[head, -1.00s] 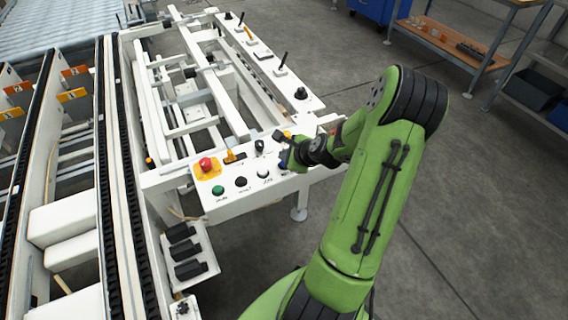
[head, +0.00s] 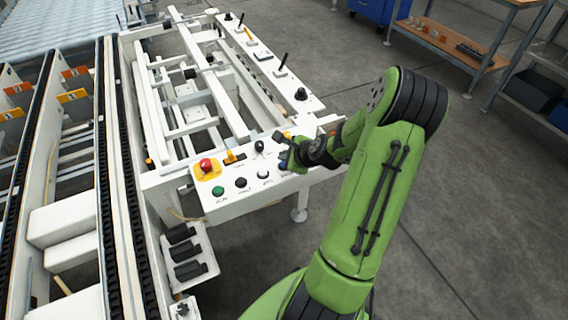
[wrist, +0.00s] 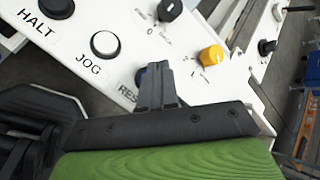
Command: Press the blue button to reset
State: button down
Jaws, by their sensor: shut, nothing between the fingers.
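The blue button (head: 283,164) is at the right end of the front row on the white control panel (head: 228,207), partly covered by my gripper in the head view. In the wrist view a dark blue edge of the button (wrist: 139,76) shows beside the fingertips, above the partly hidden RESET label (wrist: 127,93). My gripper (wrist: 154,70) is shut and empty, with its fingertips over the button. I cannot tell whether they touch it or whether it is pressed in. In the head view my gripper (head: 288,155) is small and partly hidden by the wrist.
The white JOG button (wrist: 105,44) and black HALT button (wrist: 57,7) lie left of the gripper. A yellow knob (wrist: 211,55) and a black knob (wrist: 169,10) stand close beyond it. A red emergency stop (head: 205,165) and green button (head: 218,190) are farther left.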

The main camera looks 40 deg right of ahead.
dwell(0.6)
jog(key=shift+f, duration=0.45)
jog(key=shift+f+b, duration=0.45)
jog(key=shift+b, duration=0.1)
dwell(0.6)
jog(key=shift+r+p, duration=0.85)
jog(key=shift+r, duration=0.05)
notch_tip(320, 180, up, 5)
jog(key=p, duration=0.4)
jog(key=shift+r+p, duration=0.1)
jog(key=shift+p, duration=0.3)
